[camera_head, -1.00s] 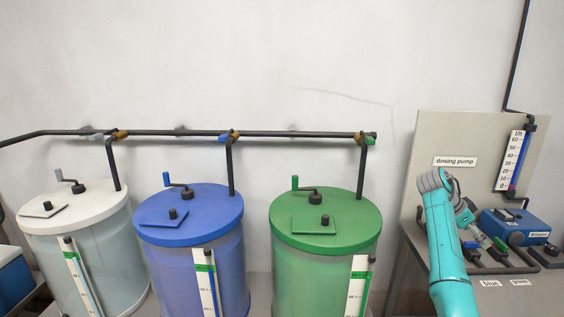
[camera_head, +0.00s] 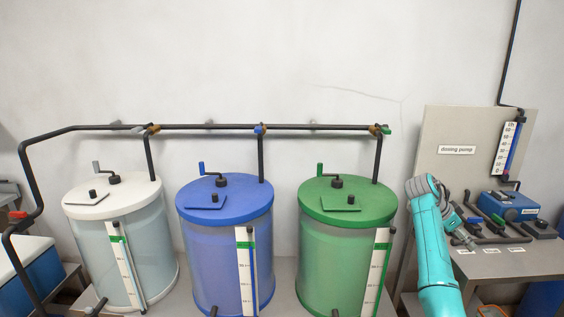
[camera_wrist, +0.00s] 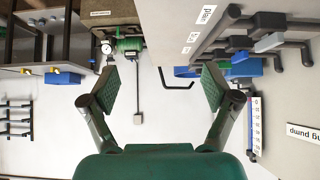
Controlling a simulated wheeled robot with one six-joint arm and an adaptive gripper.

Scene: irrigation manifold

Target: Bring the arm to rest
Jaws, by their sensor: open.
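My arm (camera_head: 434,245), turquoise with a grey joint, rises at the right of the head view in front of the dosing pump bench. My gripper (camera_wrist: 158,88) shows in the wrist view with its two green-padded fingers wide apart and nothing between them. Behind the fingers are a white wall and, farther off, a green pump-like unit with a gauge.
White (camera_head: 97,201), blue (camera_head: 208,197) and green (camera_head: 322,205) lidded tanks stand left of my arm under a black pipe (camera_head: 207,127). The dosing pump panel (camera_head: 440,128) and blue pump (camera_head: 508,206) stand at the right. Bench piping (camera_head: 487,239) lies close beside my arm.

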